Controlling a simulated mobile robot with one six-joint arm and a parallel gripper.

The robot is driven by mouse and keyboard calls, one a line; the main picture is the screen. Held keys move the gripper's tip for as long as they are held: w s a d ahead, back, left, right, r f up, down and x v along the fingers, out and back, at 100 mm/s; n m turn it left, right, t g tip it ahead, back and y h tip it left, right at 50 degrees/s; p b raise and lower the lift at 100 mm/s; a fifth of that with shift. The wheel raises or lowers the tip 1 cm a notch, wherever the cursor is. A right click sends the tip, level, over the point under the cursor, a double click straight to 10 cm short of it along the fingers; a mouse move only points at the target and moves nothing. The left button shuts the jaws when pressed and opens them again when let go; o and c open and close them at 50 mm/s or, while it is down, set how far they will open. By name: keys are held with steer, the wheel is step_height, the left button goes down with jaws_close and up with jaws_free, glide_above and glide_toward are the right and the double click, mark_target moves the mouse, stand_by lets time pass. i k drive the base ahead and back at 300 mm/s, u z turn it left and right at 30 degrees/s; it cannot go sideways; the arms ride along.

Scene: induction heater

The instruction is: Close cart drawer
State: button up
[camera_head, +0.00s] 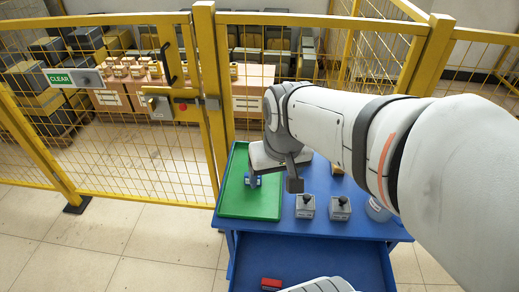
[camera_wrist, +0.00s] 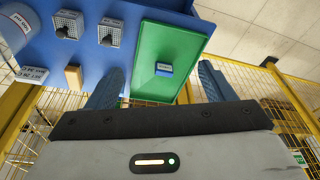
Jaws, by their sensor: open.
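The blue cart (camera_head: 375,229) stands at lower centre in the head view. Its drawer (camera_head: 320,262) is pulled out toward the camera, below the cart top. A red block (camera_head: 271,284) lies inside it, at the lower picture edge. The drawer's near end is cut off or hidden by a white part of mine. My gripper (camera_head: 272,182) is above the cart top, over the green tray and apart from the drawer. In the wrist view my gripper (camera_wrist: 162,84) has its two fingers wide apart with nothing held. A small blue block (camera_wrist: 164,69) with a white label lies in the tray beyond them.
The green tray (camera_head: 232,203) covers the left of the cart top. Two grey knob boxes (camera_head: 305,207) (camera_head: 340,208) and a pale cylinder (camera_head: 378,210) stand to its right. A yellow mesh fence with a gate (camera_head: 183,105) runs behind the cart. Tiled floor (camera_head: 120,235) is clear at left.

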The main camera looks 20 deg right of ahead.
mark_target(294, 261)
steer(key=u, duration=0.7)
steer(key=k, duration=1.05)
steer(key=z, duration=0.45)
steer(key=k, duration=0.5)
steer(key=u, duration=0.75)
steer(key=i, duration=0.4)
steer(key=z, duration=0.05)
